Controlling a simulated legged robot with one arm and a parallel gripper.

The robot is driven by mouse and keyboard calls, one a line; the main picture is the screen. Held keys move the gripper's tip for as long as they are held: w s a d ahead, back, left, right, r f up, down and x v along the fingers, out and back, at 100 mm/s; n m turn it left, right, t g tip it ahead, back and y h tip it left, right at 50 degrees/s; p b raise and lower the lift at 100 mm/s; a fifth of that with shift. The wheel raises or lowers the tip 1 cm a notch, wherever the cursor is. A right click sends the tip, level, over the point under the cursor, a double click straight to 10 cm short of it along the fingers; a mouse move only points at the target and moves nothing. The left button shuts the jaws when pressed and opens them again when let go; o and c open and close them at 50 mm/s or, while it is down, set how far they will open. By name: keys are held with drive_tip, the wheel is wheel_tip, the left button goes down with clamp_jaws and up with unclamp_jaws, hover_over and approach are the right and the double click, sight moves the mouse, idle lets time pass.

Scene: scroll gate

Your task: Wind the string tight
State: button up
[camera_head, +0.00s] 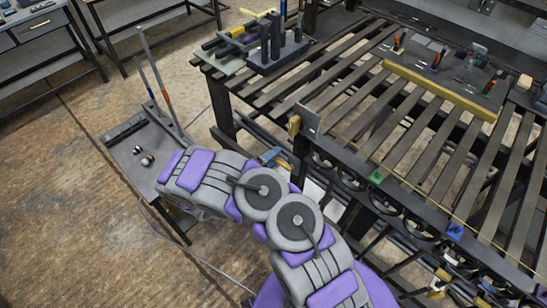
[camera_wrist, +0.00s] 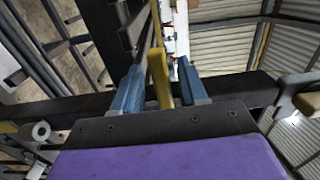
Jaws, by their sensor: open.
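My gripper (camera_wrist: 158,82) shows in the wrist view as two blue fingers standing apart. A yellow bar or handle (camera_wrist: 159,70) stands between them, and I cannot tell whether either finger touches it. In the head view the blue gripper (camera_head: 271,157) is partly hidden behind my arm, beside the front of the slatted table, with a small yellow part (camera_head: 284,164) at it. A thin tan line (camera_head: 450,213), which looks like the string, runs along the table's front edge. I cannot judge its tightness, and its ends are not clear.
The slatted table (camera_head: 345,88) carries a long yellow bar (camera_head: 437,90), dark posts (camera_head: 275,42) and several tools. A metal plate (camera_head: 307,120) stands at its near corner. A small dark side table (camera_head: 140,150) stands left of my arm. Brown floor (camera_head: 60,210) at left is open.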

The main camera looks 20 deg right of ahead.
clamp_jaws()
idle(0.4)
